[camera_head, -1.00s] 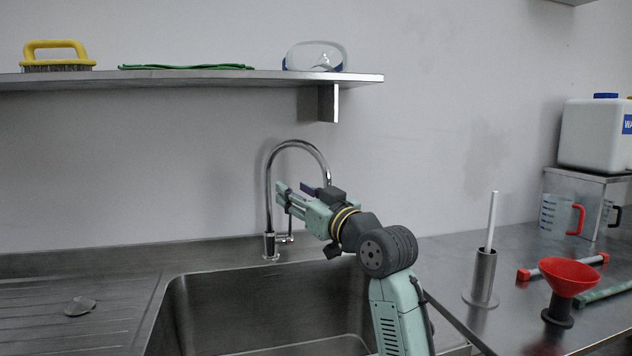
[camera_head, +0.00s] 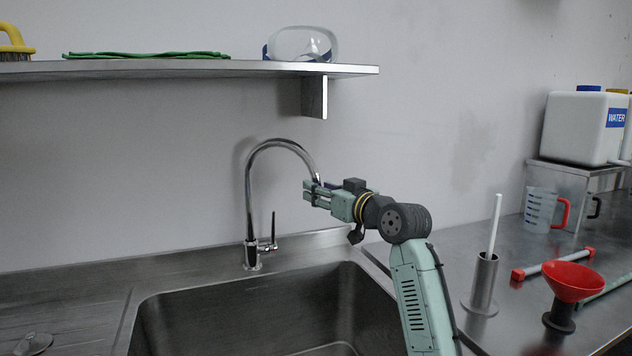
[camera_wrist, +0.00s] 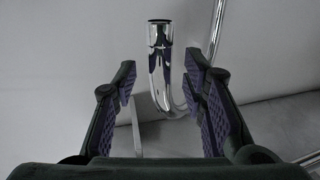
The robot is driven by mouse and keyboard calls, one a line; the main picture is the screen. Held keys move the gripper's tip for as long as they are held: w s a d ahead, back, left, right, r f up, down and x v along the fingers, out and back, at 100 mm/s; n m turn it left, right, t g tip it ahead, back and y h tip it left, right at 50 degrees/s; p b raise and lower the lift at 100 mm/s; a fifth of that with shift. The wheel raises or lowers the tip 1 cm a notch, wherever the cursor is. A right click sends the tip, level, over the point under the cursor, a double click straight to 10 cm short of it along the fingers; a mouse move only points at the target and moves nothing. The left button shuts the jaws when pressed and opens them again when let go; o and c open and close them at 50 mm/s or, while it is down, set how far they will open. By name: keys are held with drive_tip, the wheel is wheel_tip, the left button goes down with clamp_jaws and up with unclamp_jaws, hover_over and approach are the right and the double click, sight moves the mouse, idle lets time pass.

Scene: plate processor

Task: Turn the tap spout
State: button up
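The chrome tap (camera_head: 249,200) rises at the back of the sink, and its tall curved spout (camera_head: 283,142) bends over to the right. Its side lever (camera_head: 273,228) stands upright at the base. My gripper (camera_head: 308,191) is at the downturned end of the spout in the head view. In the wrist view the spout end (camera_wrist: 160,55) shows between and beyond the two fingers of my gripper (camera_wrist: 167,95). The fingers are wide apart, with a gap on both sides of the spout. I cannot tell whether any part touches it.
The steel sink (camera_head: 250,310) lies below, with a ribbed drainer to its left. A shelf (camera_head: 200,69) with goggles (camera_head: 301,44) runs above the tap. A brush holder (camera_head: 483,283), red funnel (camera_head: 574,282) and measuring jug (camera_head: 541,209) stand on the right counter.

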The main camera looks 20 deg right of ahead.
drive_tip(key=shift+x, duration=1.25)
drive_tip(key=shift+c, duration=0.5)
clamp_jaws()
